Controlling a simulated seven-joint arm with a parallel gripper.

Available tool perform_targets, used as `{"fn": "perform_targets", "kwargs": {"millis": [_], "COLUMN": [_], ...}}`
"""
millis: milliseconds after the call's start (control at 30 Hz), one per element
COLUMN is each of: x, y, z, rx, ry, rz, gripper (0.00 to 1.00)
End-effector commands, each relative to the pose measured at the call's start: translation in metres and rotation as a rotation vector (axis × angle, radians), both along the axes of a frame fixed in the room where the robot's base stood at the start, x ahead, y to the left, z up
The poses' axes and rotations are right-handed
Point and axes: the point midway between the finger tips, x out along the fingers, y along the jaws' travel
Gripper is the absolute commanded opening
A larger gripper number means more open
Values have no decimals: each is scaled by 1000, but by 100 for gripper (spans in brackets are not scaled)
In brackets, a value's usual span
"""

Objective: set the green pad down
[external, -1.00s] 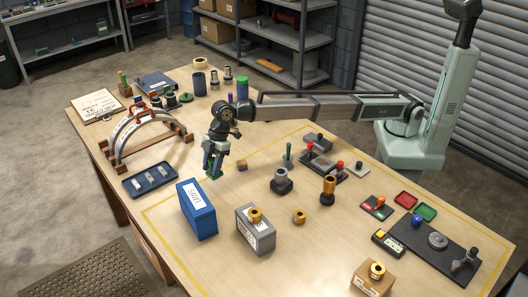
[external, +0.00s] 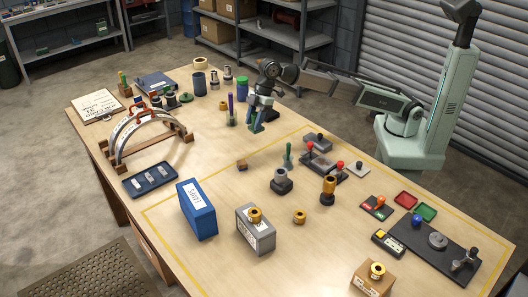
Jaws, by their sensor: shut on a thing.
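My gripper (external: 257,122) hangs above the back middle of the table, fingers pointing down. It is shut on the green pad (external: 256,128), a small green piece showing at the fingertips. The fingers partly cover it. The pad appears to be held above the tabletop; the exact gap is hard to tell.
A purple stick in a green holder (external: 231,112) stands just left of my gripper. A green-handled tool (external: 288,158) and a dark plate with red knobs (external: 322,160) are to the front right. A small brown block (external: 242,165) lies in front.

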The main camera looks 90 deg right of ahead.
Motion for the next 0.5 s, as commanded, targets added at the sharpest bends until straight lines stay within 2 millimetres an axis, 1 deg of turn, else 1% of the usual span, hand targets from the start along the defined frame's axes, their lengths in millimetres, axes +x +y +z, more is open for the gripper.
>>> {"fn": "perform_targets", "kwargs": {"millis": [33,100,200,333,433,500], "x": [-26,-48,-74,-97,-106,-104], "y": [-16,-30,-45,-60,-67,-68], "z": [-7,-13,-23,-35,-40,-40], "rx": [1,1,1,1,1,1], "ry": [-1,-1,-1,-1,-2,-2], "rz": [-18,-44,-88,-148,-212,-259], "gripper": [10,10,10,10,10,10]}}
